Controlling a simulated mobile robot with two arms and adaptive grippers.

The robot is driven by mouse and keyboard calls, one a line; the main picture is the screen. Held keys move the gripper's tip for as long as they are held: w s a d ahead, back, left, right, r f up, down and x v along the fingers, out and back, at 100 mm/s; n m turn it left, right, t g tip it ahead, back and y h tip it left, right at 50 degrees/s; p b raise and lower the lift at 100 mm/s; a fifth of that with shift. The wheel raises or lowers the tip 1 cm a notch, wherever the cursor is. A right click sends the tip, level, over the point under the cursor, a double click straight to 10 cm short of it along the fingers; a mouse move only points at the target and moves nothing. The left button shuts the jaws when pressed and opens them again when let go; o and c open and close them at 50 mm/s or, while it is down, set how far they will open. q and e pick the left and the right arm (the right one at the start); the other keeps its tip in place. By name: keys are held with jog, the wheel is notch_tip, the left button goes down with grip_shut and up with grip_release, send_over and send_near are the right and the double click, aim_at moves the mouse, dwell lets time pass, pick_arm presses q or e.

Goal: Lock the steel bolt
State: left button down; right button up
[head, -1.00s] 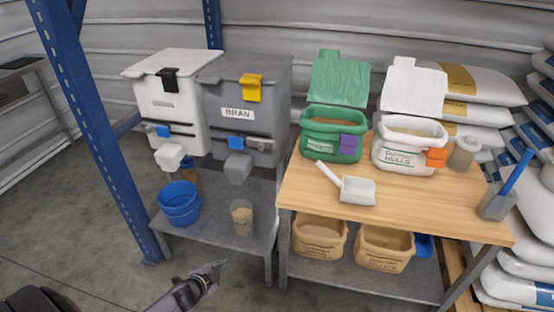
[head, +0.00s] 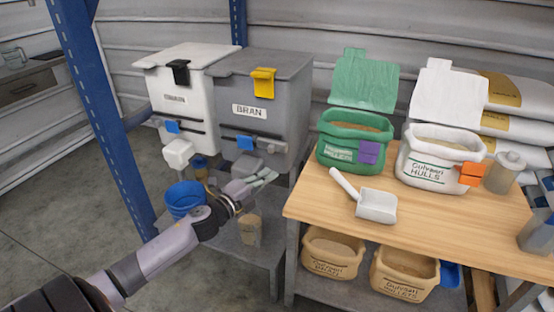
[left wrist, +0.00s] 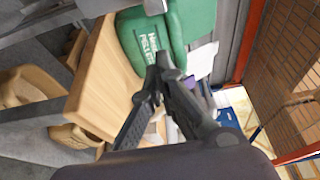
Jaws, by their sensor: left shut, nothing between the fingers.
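A grey hopper (head: 288,95) labelled BRAN and a white hopper (head: 165,75) stand side by side. Each has a dark horizontal bar low on its front. A blue tab (head: 245,142) sits at the grey hopper's bar, and another blue tab (head: 172,126) at the white one's. I cannot clearly pick out a separate steel bolt. My left gripper (head: 266,178) is shut and empty in front of the grey hopper's spout (head: 246,164), partly overlapping it in view. Its fingers also show in the left wrist view (left wrist: 164,66). My right gripper is out of view.
To the right, a wooden table (head: 310,205) bears a white scoop (head: 376,206), a green bin (head: 345,155) and a white bin (head: 430,165).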

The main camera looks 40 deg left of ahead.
aim_at(272, 153)
pick_arm(q)
jog(key=w+d, duration=0.1)
jog(key=w, duration=0.9)
jog(key=a, duration=0.2)
jog(key=s+a+b, duration=0.1)
jog(key=a, duration=0.1)
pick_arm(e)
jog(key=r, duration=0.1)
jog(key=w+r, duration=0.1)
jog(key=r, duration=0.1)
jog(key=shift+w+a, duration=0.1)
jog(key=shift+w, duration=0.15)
pick_arm(q)
jog(key=shift+s+a+f, duration=0.15)
jog(key=shift+a, duration=0.3)
jog(key=shift+s+a, duration=0.25)
jog(key=shift+a, duration=0.85)
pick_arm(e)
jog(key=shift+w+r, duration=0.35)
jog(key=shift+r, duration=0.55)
pick_arm(q)
jog(key=shift+d, duration=0.1)
